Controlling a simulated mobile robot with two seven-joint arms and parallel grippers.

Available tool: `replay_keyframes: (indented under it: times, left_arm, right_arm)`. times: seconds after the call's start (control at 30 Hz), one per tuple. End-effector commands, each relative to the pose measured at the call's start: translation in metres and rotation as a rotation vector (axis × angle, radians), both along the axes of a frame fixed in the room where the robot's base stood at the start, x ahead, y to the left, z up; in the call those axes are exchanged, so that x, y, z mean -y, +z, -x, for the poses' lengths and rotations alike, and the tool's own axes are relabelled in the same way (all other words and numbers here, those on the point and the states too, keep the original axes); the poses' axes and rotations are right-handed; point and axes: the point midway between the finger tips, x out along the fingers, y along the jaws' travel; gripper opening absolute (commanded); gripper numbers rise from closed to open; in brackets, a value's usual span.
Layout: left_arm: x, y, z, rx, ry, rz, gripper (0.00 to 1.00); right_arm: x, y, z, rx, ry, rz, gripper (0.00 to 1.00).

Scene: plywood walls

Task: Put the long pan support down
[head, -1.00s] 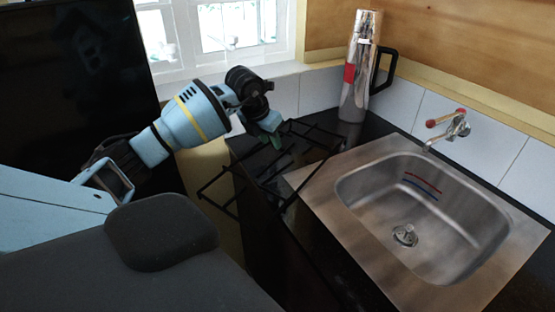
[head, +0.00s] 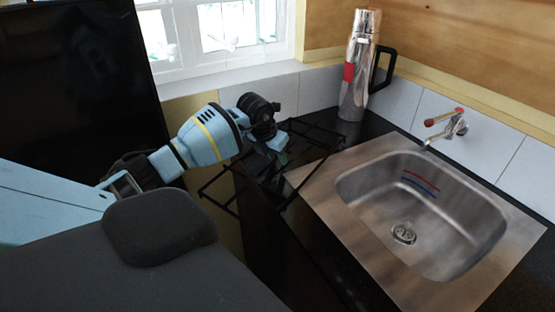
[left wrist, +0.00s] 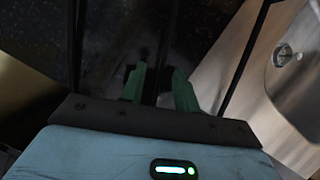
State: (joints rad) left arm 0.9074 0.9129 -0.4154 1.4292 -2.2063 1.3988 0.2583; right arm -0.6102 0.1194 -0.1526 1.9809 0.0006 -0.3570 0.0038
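The long pan support (head: 313,166) is a black wire frame at the counter's left end. Its left part sticks out past the counter's edge, and its right part is above the black worktop near the sink. I cannot tell whether it touches the worktop. My left gripper (head: 277,150) is over the middle of the frame, pointing down. In the left wrist view, its green fingers (left wrist: 158,88) are close together on either side of a dark bar of the pan support (left wrist: 240,62). The fingertips are hidden in the head view. My right gripper is not in view.
A steel sink (head: 425,215) with a tap (head: 447,127) is on the right. A steel flask (head: 358,75) with a red patch and black handle stands behind the support by the wall. A window (head: 215,35) is at the back. Little bare worktop shows between sink and flask.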

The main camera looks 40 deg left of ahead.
Motion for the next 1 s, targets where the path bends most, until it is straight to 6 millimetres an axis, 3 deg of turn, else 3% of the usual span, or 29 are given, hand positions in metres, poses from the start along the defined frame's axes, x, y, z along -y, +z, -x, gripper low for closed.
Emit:
replay_keyframes:
  times: [0.03, 0.27, 1.0]
  left_arm:
    - [0.0000, 0.0002, 0.0000, 0.000, 0.000, 0.000, 0.28]
    - [0.0000, 0.0005, 0.0000, 0.001, 0.000, 0.000, 0.00]
    - [0.0000, 0.0010, -0.0001, 0.001, 0.000, 0.000, 0.00]
  right_arm:
    - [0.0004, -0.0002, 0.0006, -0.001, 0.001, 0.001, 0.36]
    - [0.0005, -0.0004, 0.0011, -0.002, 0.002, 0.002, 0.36]
    - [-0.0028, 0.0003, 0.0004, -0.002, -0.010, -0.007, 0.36]
